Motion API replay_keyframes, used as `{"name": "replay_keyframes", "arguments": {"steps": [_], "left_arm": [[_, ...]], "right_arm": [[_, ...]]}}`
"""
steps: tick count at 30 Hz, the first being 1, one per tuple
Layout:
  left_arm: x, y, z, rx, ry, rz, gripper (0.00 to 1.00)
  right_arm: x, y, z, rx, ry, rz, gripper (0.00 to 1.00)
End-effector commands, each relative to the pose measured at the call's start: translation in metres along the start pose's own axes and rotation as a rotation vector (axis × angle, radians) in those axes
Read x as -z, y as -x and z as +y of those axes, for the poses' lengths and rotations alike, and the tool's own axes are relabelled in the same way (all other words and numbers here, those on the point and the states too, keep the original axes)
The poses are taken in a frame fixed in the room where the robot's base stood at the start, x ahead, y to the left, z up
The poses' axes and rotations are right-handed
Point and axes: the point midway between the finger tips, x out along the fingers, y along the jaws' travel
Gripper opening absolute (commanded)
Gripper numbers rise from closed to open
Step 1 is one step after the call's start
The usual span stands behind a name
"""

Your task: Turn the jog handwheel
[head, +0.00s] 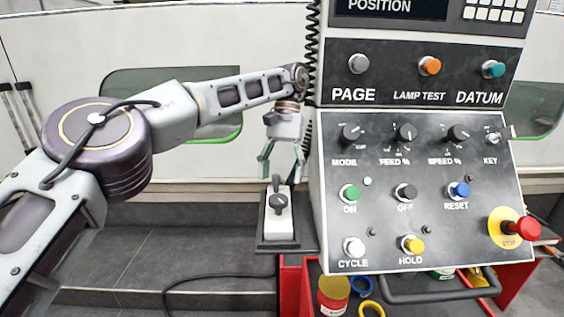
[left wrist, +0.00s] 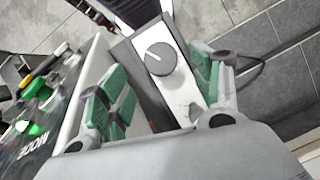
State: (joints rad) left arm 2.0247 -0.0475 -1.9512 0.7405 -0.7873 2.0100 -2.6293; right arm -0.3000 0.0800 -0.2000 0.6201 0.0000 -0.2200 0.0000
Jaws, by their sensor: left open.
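The jog handwheel is a dark round knob (head: 278,204) on a white pendant box (head: 278,226), left of the control panel in the head view. In the left wrist view the knob (left wrist: 160,58) shows a white pointer line, and the pendant box (left wrist: 178,92) runs below it. My left gripper (head: 281,170) is open, just above the pendant, fingers pointing down. In the left wrist view its green fingers (left wrist: 165,85) lie on either side of the pendant, apart from the knob. My right gripper is not in view.
The control panel (head: 415,215) with knobs and buttons stands close on the right. A red emergency stop (head: 528,229) sits at its right edge. A coiled black cable (head: 311,75) hangs behind my gripper. A red cart (head: 300,285) is below. The floor at left is open.

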Motion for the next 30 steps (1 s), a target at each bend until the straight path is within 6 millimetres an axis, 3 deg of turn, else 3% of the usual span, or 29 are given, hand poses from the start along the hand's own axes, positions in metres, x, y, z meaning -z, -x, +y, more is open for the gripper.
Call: {"name": "replay_keyframes", "arguments": {"steps": [30], "left_arm": [[0.000,0.018,0.000,0.001,0.002,-0.005,0.65]], "right_arm": [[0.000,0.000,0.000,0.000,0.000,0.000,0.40]]}}
